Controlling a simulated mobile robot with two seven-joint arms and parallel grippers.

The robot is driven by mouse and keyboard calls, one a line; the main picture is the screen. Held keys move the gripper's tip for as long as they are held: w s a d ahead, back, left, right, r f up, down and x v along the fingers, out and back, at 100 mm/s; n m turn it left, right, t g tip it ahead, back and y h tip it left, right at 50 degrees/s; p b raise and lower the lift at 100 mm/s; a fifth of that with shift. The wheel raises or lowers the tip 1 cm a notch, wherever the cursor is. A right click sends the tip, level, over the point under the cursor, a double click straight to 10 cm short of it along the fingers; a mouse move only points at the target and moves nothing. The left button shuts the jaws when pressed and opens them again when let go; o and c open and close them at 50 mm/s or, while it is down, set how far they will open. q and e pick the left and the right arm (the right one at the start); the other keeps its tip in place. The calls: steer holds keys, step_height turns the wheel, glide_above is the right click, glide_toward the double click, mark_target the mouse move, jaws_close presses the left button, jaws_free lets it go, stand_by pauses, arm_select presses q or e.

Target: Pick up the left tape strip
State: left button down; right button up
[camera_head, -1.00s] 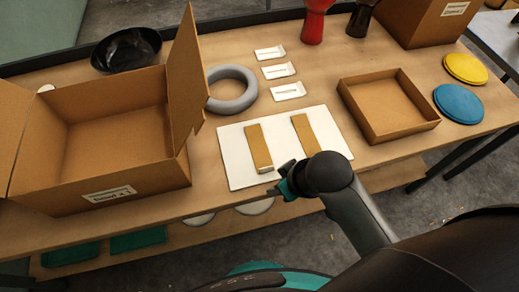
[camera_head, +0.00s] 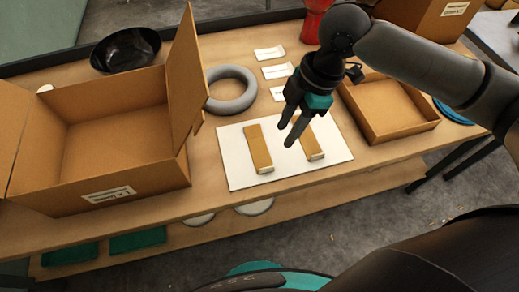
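The left tape strip (camera_head: 258,146) is a tan strip with a pale end, lying flat on a white board (camera_head: 234,178). A second, similar tape strip (camera_head: 316,148) lies on the board to its right, partly hidden by my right gripper. My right gripper (camera_head: 287,138) hangs above the board between the two strips, pointing down. Its two dark fingers are apart with nothing between them. The left strip lies just left of the fingers, apart from them in the picture. My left gripper is not in view.
An open cardboard box (camera_head: 100,133) stands left of the board, with a raised flap. A grey ring (camera_head: 232,107) lies behind the board. A shallow cardboard tray (camera_head: 407,132) sits to the right. White cards (camera_head: 270,53) and a black bowl (camera_head: 124,50) are farther back.

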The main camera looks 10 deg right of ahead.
steer(key=b, duration=0.3)
glide_above(266, 168)
steer(key=d, duration=0.2)
step_height(266, 168, down, 9)
steer(key=shift+f, duration=0.2)
steer(key=b+x, duration=0.1)
steer(key=x, duration=0.4)
steer(key=shift+f+b, duration=0.1)
steer(key=shift+b, duration=0.25)
jaws_close()
